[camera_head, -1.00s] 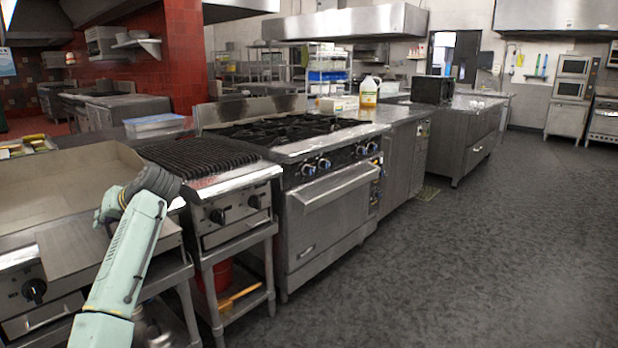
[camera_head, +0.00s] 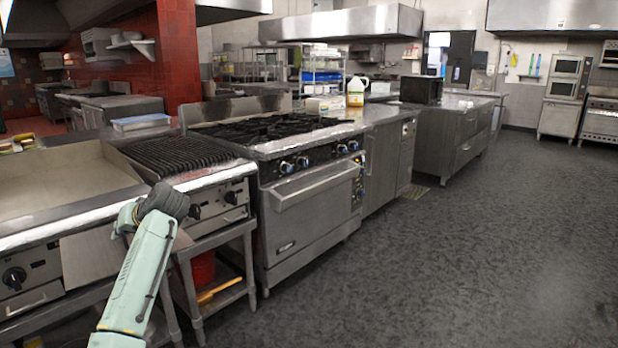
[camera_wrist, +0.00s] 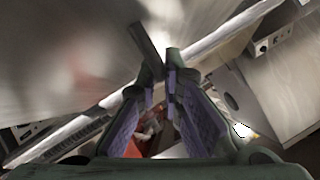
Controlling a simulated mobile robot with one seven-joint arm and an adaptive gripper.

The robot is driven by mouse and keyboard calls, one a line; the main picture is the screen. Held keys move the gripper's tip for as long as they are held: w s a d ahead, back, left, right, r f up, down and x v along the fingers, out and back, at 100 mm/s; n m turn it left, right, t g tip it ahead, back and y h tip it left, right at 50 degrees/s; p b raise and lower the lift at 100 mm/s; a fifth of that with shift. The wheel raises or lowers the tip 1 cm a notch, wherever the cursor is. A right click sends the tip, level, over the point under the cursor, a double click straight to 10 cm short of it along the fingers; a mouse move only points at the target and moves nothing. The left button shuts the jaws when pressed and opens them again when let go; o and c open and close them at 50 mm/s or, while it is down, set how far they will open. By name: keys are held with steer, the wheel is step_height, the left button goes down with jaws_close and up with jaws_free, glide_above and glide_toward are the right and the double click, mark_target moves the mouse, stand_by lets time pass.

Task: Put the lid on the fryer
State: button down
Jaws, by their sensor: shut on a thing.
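My gripper (camera_wrist: 160,85) shows in the wrist view with its two purple-padded fingers drawn close together at the tips. In the head view my arm reaches up at the lower left and its dark wrist hides the fingers. A flat grey metal sheet (camera_head: 92,255), apparently the lid, shows behind my arm, in front of the griddle's front edge. A large blurred metal surface (camera_wrist: 75,65) with a bright edge fills the upper left of the wrist view and looks like the same sheet. The grip point is unclear. I cannot make out a fryer.
A flat griddle (camera_head: 60,182), a ribbed grill (camera_head: 185,155) and a burner range (camera_head: 275,130) stand in a row on the left. A red bucket (camera_head: 201,268) sits on the shelf below the grill. The grey floor (camera_head: 460,250) on the right is clear.

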steer(key=w+d+f+m+t+h, duration=0.3)
steer(key=d+f+m, duration=0.1)
steer(key=d+f, duration=0.95)
steer(key=w+d+f+m+t+h, duration=0.35)
steer(key=d+f, duration=0.75)
steer(key=f, duration=0.5)
steer(key=s+d+f+m+h, duration=0.4)
steer(key=s+d+f+m, duration=0.1)
steer(key=s+d+f, duration=1.2)
steer(key=s+d, duration=0.2)
steer(key=d, duration=0.2)
steer(key=shift+s+d+f, duration=0.15)
steer(key=shift+f, duration=0.25)
